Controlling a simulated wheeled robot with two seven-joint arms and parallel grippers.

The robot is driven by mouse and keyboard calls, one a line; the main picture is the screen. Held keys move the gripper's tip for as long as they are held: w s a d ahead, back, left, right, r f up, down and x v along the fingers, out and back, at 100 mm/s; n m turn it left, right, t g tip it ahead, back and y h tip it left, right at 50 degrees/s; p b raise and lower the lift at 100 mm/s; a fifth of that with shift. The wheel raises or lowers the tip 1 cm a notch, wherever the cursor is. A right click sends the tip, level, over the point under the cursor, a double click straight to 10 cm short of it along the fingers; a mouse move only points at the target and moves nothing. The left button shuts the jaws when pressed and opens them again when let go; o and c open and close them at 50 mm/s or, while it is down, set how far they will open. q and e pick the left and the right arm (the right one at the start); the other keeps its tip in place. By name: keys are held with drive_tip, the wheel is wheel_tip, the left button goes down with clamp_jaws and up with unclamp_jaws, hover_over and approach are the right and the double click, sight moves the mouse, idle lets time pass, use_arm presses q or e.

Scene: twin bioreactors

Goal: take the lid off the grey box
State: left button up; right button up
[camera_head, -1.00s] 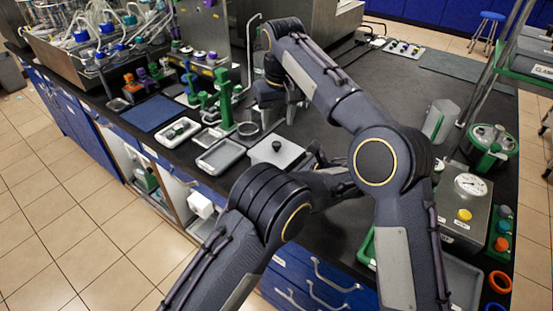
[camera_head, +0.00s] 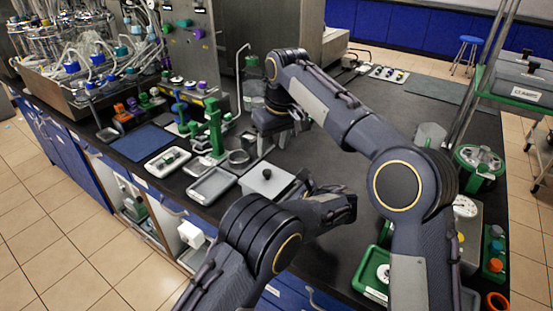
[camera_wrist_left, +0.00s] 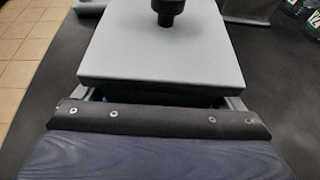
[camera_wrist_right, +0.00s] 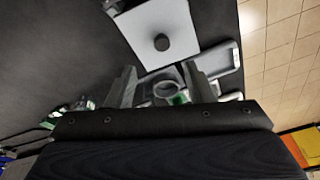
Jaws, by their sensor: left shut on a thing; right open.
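The grey box has a flat light-grey lid (camera_head: 258,182) with a black knob (camera_head: 266,174). In the left wrist view the lid (camera_wrist_left: 155,50) is close ahead and hides most of the box body. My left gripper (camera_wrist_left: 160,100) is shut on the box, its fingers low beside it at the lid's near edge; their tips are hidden. My right gripper (camera_head: 280,138) is open and empty, behind the box. In the right wrist view its fingers (camera_wrist_right: 161,88) are apart, with the lid (camera_wrist_right: 155,30) beyond them.
A grey tray (camera_head: 212,187) lies left of the box. A green tray (camera_head: 372,275) is at the front right.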

sight(268, 172)
drive_tip(key=f+n, duration=0.1)
drive_tip(key=f, duration=0.2)
drive_tip(key=f+n+y, duration=0.1)
drive_tip(key=f, duration=0.2)
drive_tip(key=w+a+f+n+t+y, duration=0.1)
drive_tip(key=f, duration=0.2)
drive_tip(key=shift+a+f+n, duration=0.1)
drive_tip(key=shift+f+n, duration=0.1)
drive_tip(key=shift+n, duration=0.1)
drive_tip(key=shift+c, duration=0.3)
clamp_jaws()
drive_tip(key=shift+r, duration=0.1)
idle(0.7)
drive_tip(key=shift+r, duration=1.05)
